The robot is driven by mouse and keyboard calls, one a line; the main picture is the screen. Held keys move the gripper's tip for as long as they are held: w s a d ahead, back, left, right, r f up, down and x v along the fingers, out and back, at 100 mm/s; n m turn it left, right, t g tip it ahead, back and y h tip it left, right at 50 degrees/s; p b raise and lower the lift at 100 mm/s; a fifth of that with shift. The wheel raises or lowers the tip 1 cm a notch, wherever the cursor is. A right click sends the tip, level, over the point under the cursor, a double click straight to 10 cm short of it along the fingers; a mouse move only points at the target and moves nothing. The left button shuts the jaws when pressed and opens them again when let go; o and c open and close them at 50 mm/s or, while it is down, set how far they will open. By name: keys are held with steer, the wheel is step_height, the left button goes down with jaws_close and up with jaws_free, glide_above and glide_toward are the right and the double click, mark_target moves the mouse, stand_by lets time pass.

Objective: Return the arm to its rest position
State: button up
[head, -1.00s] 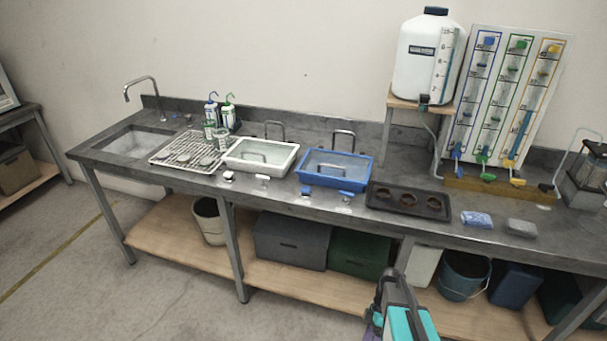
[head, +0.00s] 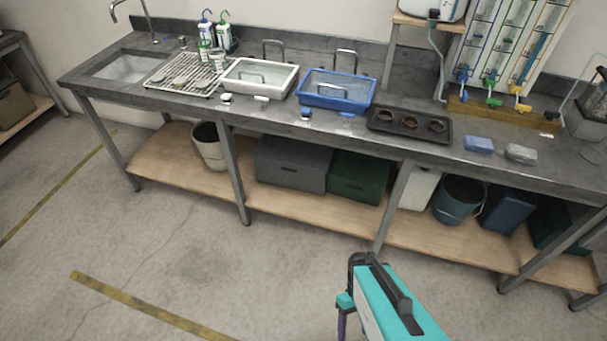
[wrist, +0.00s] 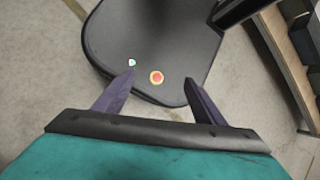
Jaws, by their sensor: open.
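My gripper (wrist: 159,80) shows in the wrist view with its two dark purple fingers spread apart and nothing between them. It points down at a dark rounded surface with a red button, which appears to be my own base. In the head view, my teal arm (head: 393,300) rises from the bottom edge, in front of the bench and clear of it. One purple finger shows at its lower left; the rest of the gripper is hidden there.
The grey workbench (head: 235,118) runs across the head view. It bears a white tub (head: 258,93), a blue tub (head: 336,106) and a dark tray (head: 408,137). A lower shelf (head: 285,208) holds bins and buckets. The floor (head: 240,265) in front is clear.

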steer(key=shift+w+d+f+m+t, duration=0.15)
steer(key=shift+w+m, duration=0.15)
steer(key=shift+m, duration=0.55)
steer(key=shift+w+d+f+m+t, duration=0.15)
steer(key=shift+w+m+t, duration=0.1)
steer(key=shift+m, duration=0.55)
steer(key=shift+w+d+f+m+t, duration=0.15)
steer(key=shift+w+m, duration=0.15)
steer(key=shift+m, duration=0.55)
